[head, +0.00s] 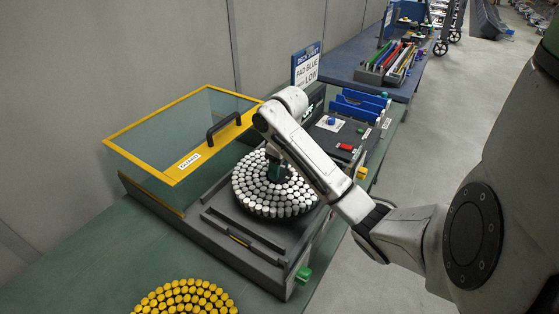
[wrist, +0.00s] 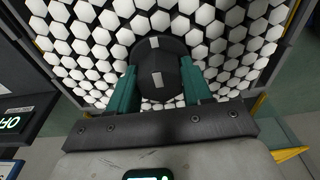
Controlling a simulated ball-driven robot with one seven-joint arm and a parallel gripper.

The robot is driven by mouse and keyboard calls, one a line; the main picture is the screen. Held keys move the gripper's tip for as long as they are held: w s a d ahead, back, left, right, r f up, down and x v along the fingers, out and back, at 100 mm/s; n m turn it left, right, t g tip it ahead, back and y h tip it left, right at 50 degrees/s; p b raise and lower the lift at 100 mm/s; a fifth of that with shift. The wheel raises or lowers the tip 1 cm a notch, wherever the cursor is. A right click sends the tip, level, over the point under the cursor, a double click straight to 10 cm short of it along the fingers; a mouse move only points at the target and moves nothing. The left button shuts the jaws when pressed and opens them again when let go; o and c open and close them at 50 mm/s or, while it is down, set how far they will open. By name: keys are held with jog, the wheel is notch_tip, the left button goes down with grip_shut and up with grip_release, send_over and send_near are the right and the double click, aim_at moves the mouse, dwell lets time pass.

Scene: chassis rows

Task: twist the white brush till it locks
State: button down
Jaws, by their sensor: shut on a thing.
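The white brush (head: 262,205) is a round disc of white tufts lying on the dark machine bed. In the wrist view its white tufts (wrist: 225,42) fill most of the picture around a dark hub (wrist: 158,60) with two pale marks. My gripper (head: 277,172) reaches down onto the middle of the brush. In the wrist view the green fingers of my gripper (wrist: 160,85) stand on both sides of the hub and are shut on it. The underside of the brush and its seat are hidden.
A yellow-framed clear guard (head: 178,176) with a black handle stands beside the brush. A yellow brush (head: 185,299) lies on the green bench in front. A display reading OFF (head: 308,112), a red switch (head: 346,147) and blue bins (head: 358,105) lie behind. A green knob (head: 303,274) is at the front corner.

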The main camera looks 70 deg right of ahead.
jog(key=m+p, duration=0.3)
jog(key=shift+a+m, duration=0.15)
jog(key=shift+m, duration=0.25)
jog(key=shift+f+m, duration=0.2)
jog(key=shift+m, duration=0.3)
jog(key=shift+m+g, duration=0.3)
jog(key=shift+m, duration=0.9)
jog(key=shift+c, duration=2)
grip_release()
jog(key=shift+r+h, duration=0.1)
jog(key=shift+h, duration=0.2)
jog(key=r, duration=0.5)
jog(key=shift+w+d, duration=0.3)
jog(key=shift+s+a+r, duration=0.1)
jog(key=shift+r, duration=0.15)
jog(key=shift+s+a, duration=0.2)
jog(key=shift+s, duration=0.25)
jog(key=shift+s+a+r, duration=0.1)
jog(key=shift+a+r, duration=0.1)
jog(key=shift+r, duration=1.1)
jog(key=shift+s+a+r, duration=0.1)
jog(key=shift+a+r, duration=0.05)
jog(key=shift+r, duration=1.15)
